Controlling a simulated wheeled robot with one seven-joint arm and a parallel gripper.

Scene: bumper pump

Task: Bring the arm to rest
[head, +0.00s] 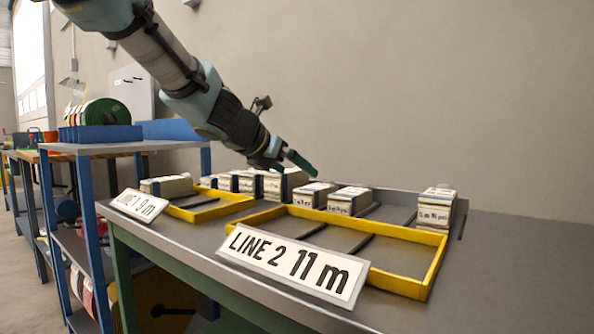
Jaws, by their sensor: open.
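My arm reaches in from the top left. My gripper (294,163) is open, its fingers hanging just above the row of labelled packs at the back of the grey table (500,275). One pack (284,184) lies right below the fingers; I cannot tell whether they touch it. Nothing shows between the fingers. More packs stand along the row, among them one (350,201) to the right and a stack (436,208) at the far right end.
A smaller yellow frame (213,211) lies left, by the "LINE 1 9 m" sign (139,205). A blue shelf rack (95,235) stands left. The table's right part is clear.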

